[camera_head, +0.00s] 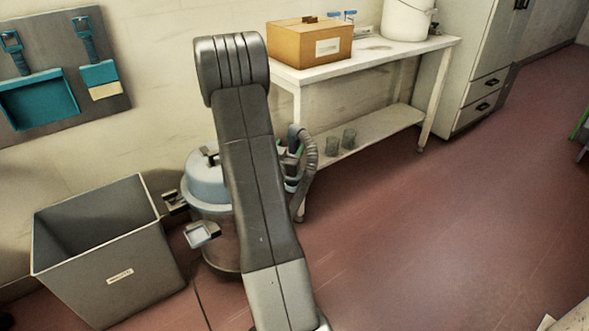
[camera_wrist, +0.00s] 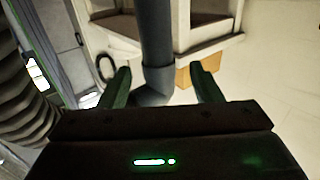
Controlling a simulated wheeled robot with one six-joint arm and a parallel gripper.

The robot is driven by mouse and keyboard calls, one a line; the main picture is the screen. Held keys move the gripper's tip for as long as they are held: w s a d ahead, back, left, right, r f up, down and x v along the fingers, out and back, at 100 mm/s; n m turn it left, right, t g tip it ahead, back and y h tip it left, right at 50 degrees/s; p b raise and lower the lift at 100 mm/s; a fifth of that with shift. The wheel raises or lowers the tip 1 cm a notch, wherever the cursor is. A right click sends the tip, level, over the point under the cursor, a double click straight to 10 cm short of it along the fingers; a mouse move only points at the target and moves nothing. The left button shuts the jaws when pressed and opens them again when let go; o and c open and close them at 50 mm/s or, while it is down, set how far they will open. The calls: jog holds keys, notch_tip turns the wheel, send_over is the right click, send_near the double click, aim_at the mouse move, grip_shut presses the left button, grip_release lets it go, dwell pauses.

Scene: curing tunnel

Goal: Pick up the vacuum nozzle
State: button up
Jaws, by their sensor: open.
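The vacuum nozzle appears to be the dark grey tube (camera_wrist: 154,40) in the wrist view, with a bend near its lower end. My gripper (camera_wrist: 160,70) is open, with one dark finger on each side of the tube. I see gaps on both sides, and no clear contact. In the head view my arm hides most of the gripper; a little green glow shows at the arm's right edge. The grey ribbed hose (camera_head: 309,165) hangs beside it, and a ribbed hose also fills the left of the wrist view (camera_wrist: 22,95). The vacuum canister (camera_head: 208,182) stands behind my arm.
A grey open bin (camera_head: 115,275) stands left of the canister. A white table (camera_head: 400,56) holds a cardboard box (camera_head: 309,47) and a white bucket (camera_head: 406,20); glasses (camera_head: 341,140) stand on its lower shelf. The red floor (camera_head: 430,230) at right is mostly clear.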

aim_at(292, 144)
jog(key=x, duration=0.4)
jog(key=shift+w+d+b, duration=0.2)
jog(key=shift+w+b, duration=0.05)
jog(key=shift+b, duration=0.15)
jog(key=shift+c, duration=0.2)
grip_shut()
